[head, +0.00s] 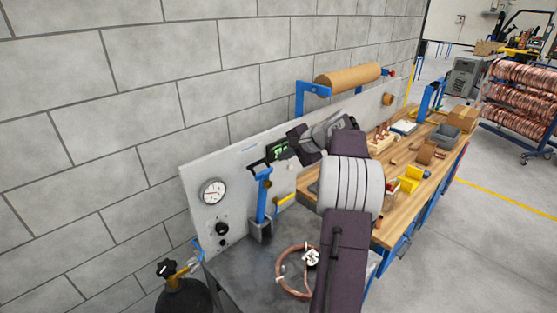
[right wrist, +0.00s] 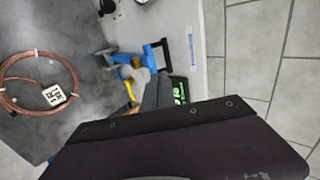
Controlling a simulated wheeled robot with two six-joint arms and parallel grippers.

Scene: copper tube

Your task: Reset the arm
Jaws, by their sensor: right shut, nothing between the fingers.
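My right arm reaches in from the bottom of the head view, and its gripper (head: 259,168) is by the grey back panel (head: 205,172), close to the top of a blue lever fixture (head: 262,198). The gripper is shut and empty. In the right wrist view, the blue fixture (right wrist: 125,68) stands close to the grey fingers, which are partly hidden by my dark wrist. I cannot tell whether they touch. A small green display (head: 281,150) shows beside the gripper, and also in the right wrist view (right wrist: 179,92). My left gripper is not in view.
A copper tube coil (head: 283,284) with a white tag lies on the grey bench top. A pressure gauge (head: 213,192) is on the panel, and a black cylinder (head: 184,296) with a valve stands at the lower left. A wooden bench (head: 408,190) with boxes extends right.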

